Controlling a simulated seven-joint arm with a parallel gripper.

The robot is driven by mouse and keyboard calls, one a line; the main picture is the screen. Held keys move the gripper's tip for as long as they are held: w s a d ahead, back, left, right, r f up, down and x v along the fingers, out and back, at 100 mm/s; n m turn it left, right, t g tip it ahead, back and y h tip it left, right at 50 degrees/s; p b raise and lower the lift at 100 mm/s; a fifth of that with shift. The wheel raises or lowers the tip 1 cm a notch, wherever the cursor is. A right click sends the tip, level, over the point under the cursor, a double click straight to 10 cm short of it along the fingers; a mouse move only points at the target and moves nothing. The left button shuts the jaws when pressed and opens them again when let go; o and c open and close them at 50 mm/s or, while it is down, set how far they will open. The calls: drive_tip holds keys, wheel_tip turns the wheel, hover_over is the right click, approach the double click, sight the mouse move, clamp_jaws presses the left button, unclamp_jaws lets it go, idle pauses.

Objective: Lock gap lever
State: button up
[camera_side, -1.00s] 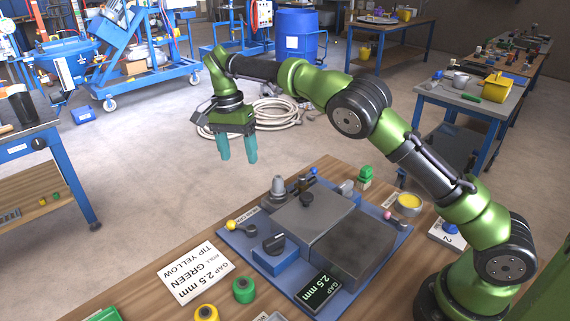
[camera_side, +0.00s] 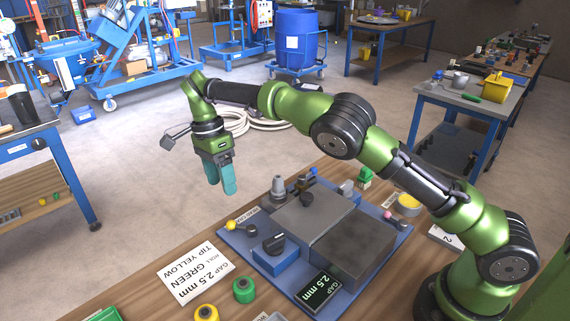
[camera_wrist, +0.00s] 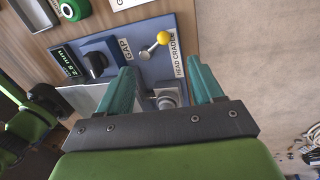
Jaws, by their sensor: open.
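The gap lever, a short metal lever with a yellow ball tip (camera_side: 230,224), sits at the left corner of the blue base plate (camera_side: 230,243). In the wrist view its yellow ball (camera_wrist: 163,38) lies beyond my fingertips, between the "GAP" and "HEAD CRADLE" labels. A black dial on a blue block (camera_side: 274,243) is beside it, and the display (camera_side: 319,289) reads 2.5 mm. My gripper (camera_side: 221,190) is open and empty, pointing down above and behind the lever, apart from it.
A grey metal machine body (camera_side: 310,214) fills the plate's middle. A pink-tipped lever (camera_side: 389,215) and a blue-tipped part (camera_side: 313,172) stand on its other sides. A sign (camera_side: 195,272) reads gap 2.5 mm, roll green, tip yellow. Green (camera_side: 244,290) and yellow (camera_side: 206,312) rolls lie in front.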

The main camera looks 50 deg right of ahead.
sight(232, 222)
drive_tip(key=f, duration=0.3)
drive_tip(key=s+f, duration=0.1)
drive_tip(key=f, duration=0.3)
drive_tip(key=s+f, duration=0.1)
drive_tip(key=f, duration=0.3)
drive_tip(key=shift+s+f, duration=0.1)
drive_tip(key=shift+c, duration=0.5)
